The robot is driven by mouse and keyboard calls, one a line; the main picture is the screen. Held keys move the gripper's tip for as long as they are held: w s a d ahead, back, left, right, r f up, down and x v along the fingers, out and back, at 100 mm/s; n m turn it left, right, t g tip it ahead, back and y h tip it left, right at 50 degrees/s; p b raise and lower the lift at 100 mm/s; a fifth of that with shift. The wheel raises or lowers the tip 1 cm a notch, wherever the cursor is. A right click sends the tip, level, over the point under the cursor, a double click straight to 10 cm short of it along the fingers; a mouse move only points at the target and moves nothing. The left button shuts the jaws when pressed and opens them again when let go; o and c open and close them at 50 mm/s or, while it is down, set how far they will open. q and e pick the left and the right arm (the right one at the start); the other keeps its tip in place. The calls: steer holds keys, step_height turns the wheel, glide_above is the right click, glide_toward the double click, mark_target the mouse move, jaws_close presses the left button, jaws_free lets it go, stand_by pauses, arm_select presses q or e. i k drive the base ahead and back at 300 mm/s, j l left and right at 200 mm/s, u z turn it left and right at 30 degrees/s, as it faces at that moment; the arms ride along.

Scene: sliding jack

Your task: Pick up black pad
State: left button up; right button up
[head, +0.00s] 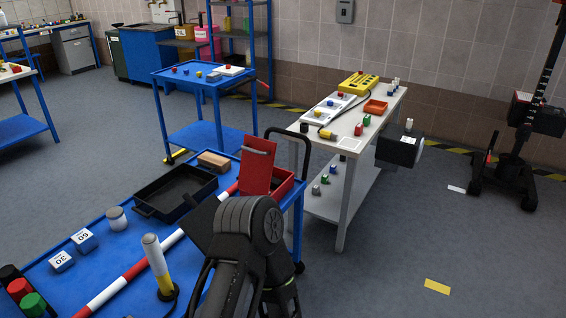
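I cannot single out a black pad with certainty. A dark, flat, angular piece (203,224) shows just left of my arm, over the blue cart (120,262). I cannot tell whether it is the pad or part of my arm. One dark arm of mine rises from the bottom centre and covers part of the cart. No gripper fingertips can be made out. A black open tray (147,212) lies on the cart, left of the dark piece.
The cart also holds a red box with a raised lid (258,165), a brown block (214,160), a grey jar (116,218), a yellow-white post (156,258) and a red-white bar (105,295). A white table (350,145) stands to the right. Floor at the right front is open.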

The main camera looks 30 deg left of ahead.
mark_target(275, 183)
steer(key=i+u, duration=0.15)
steer(key=i, duration=0.35)
steer(key=i+l+u, duration=0.15)
steer(key=i, duration=0.35)
steer(key=i+l+u, duration=0.15)
steer(key=i, duration=0.3)
steer(key=i+l+u, duration=0.15)
steer(key=i, duration=0.35)
